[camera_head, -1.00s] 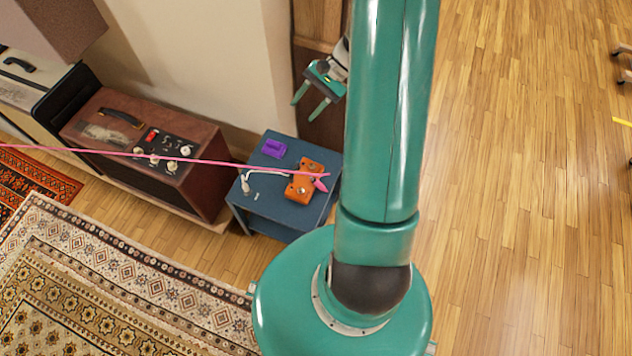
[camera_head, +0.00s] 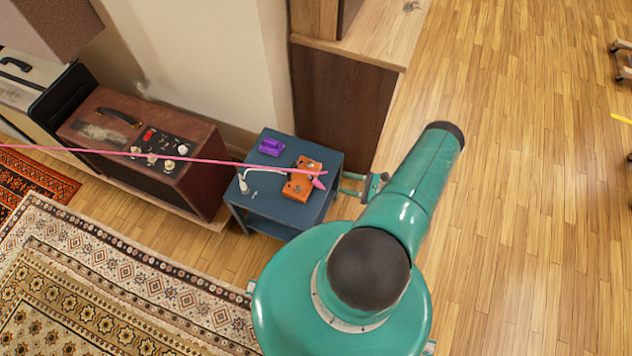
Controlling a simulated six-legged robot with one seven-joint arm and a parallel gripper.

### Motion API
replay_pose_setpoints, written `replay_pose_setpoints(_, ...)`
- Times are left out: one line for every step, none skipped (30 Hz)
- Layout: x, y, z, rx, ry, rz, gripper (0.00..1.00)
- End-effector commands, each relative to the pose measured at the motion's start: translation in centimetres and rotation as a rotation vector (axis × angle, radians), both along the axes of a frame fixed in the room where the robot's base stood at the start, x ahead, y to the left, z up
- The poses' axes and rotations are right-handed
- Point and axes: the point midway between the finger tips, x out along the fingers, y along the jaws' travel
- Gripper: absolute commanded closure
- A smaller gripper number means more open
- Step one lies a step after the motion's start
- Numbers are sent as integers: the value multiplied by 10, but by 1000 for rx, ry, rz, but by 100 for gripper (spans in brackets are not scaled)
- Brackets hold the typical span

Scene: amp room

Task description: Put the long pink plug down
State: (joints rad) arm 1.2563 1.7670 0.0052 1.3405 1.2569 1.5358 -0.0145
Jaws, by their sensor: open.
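The pink plug (camera_head: 319,181) is at the right side of an orange pedal (camera_head: 300,184) on a small blue table (camera_head: 272,207). A pink cable (camera_head: 150,156) runs from it to the left edge of the picture. I cannot tell whether the plug rests on the table or sits in the pedal. My gripper (camera_head: 343,184) is open, just right of the plug and by the table's right edge, with its fingers pointing left. It looks empty. My arm hides part of the floor beside it.
A purple object (camera_head: 271,147) and a white plug (camera_head: 243,183) with a white cable lie on the same table. A brown amplifier (camera_head: 145,155) stands to the left. A dark wooden cabinet (camera_head: 335,105) stands behind.

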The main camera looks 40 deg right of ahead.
Motion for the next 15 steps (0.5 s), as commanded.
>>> replay_pose_setpoints(-7, 5, -12, 26, -2, -37, 55)
replay_pose_setpoints(-10, 6, -17, 37, -4, -54, 55)
replay_pose_setpoints(-13, 8, -22, 48, -5, -71, 55)
replay_pose_setpoints(-15, 9, -25, 55, -6, -82, 55)
replay_pose_setpoints(-15, 10, -27, 60, -7, -89, 55)
replay_pose_setpoints(-15, 11, -28, 62, -7, -96, 55)
replay_pose_setpoints(-13, 12, -29, 64, -9, -98, 55)
replay_pose_setpoints(-11, 14, -29, 65, -8, -98, 55)
replay_pose_setpoints(-6, 17, -29, 66, -9, -98, 55)
replay_pose_setpoints(-1, 19, -29, 66, -9, -97, 55)
replay_pose_setpoints(3, 23, -29, 66, -9, -96, 55)
replay_pose_setpoints(10, 27, -29, 66, -7, -96, 55)
replay_pose_setpoints(15, 30, -29, 66, -7, -95, 55)
replay_pose_setpoints(21, 33, -29, 65, -8, -94, 55)
replay_pose_setpoints(27, 37, -29, 65, -8, -95, 55)
